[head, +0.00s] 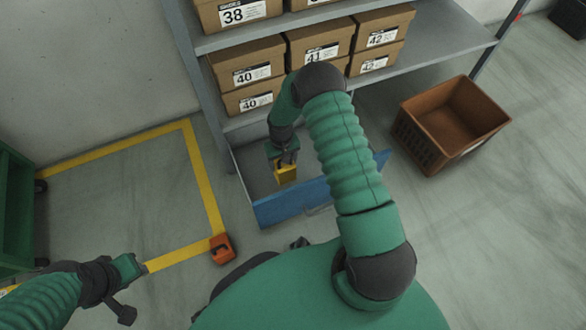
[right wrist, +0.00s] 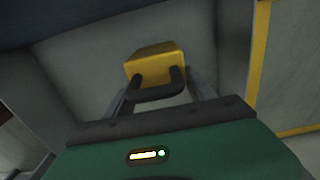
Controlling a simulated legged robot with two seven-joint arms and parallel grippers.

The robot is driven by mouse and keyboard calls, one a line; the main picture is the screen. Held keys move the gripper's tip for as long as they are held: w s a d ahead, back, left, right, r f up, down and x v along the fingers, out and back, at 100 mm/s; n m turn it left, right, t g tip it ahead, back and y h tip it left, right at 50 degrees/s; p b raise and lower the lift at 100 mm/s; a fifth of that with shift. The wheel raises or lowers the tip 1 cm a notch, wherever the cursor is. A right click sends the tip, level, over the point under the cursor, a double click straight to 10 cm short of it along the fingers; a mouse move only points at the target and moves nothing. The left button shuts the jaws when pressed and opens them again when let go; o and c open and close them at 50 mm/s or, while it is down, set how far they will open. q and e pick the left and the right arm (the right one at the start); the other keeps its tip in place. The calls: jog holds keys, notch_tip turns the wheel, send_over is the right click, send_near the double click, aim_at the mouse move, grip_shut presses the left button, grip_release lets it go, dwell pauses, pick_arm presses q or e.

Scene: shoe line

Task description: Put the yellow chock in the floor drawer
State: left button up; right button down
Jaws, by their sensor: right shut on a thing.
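The yellow chock (head: 286,175) is held by my right gripper (head: 284,162), which reaches down over the open floor drawer (head: 285,206) with the blue front. In the right wrist view the chock (right wrist: 155,62) sits at the dark fingertips (right wrist: 157,88) of the shut gripper, with the grey drawer interior around it. I cannot tell whether the chock touches the drawer bottom. My right arm hides part of the drawer. My left gripper (head: 128,270) is at the lower left, away from the drawer; its fingers do not show clearly.
A shelf (head: 440,62) with labelled shoe boxes (head: 246,62) stands above the drawer. A brown crate (head: 425,145) is on the floor to the right. An orange object (head: 222,248) lies by the yellow floor line (head: 203,180). A green cart (head: 14,205) stands at the far left.

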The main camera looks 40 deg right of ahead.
jog(key=f+b, duration=0.2)
jog(key=f, duration=0.3)
jog(key=shift+d+f, duration=0.1)
jog(key=shift+d, duration=0.1)
jog(key=f+b, duration=0.3)
jog(key=shift+a+f, duration=0.25)
jog(key=shift+f, duration=0.05)
jog(key=shift+d+r, duration=0.1)
jog(key=shift+c, duration=1.6)
grip_release()
